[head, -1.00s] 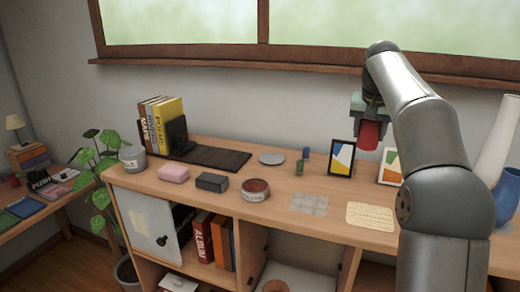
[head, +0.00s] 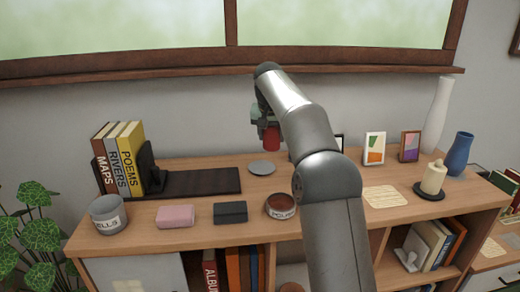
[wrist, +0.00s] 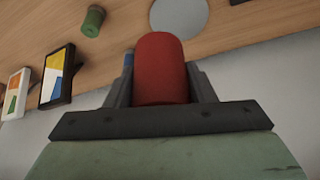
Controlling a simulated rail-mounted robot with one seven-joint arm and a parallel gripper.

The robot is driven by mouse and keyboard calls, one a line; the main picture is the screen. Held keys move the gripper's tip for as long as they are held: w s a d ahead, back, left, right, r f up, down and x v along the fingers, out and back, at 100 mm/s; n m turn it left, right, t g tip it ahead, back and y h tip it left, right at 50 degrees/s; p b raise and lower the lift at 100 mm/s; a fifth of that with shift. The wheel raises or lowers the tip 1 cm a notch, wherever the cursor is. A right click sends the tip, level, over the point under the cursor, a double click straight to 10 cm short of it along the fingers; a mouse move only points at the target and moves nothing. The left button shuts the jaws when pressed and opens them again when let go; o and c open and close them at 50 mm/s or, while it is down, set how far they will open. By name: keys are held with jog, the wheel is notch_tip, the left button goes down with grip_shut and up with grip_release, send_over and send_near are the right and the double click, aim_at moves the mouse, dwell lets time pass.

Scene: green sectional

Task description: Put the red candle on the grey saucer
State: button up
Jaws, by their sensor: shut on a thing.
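My gripper (head: 268,127) is shut on the red candle (head: 272,139) and holds it upright in the air above the back of the wooden top. In the wrist view the red candle (wrist: 163,68) stands between the two fingers. The grey saucer (head: 262,168) is a flat, empty-looking disc on the wooden top, below and slightly left of the candle in the head view. Part of the saucer (wrist: 180,14) shows at the top edge of the wrist view, apart from the candle.
A green cylinder (wrist: 93,20), a blue one (wrist: 128,62) and picture frames (wrist: 57,76) stand near my gripper. My arm hides part of the top.

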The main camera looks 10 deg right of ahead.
aim_at(264, 143)
jog(key=f, duration=0.1)
jog(key=w+a+f, duration=0.2)
jog(key=f, duration=0.1)
jog(key=shift+p, duration=0.4)
jog(key=f, duration=0.2)
jog(key=f+p, duration=0.1)
jog(key=shift+w+a, duration=0.3)
jog(key=shift+f, duration=0.45)
jog(key=shift+f, duration=0.15)
jog(key=o, duration=1.1)
jog(key=shift+o, duration=0.2)
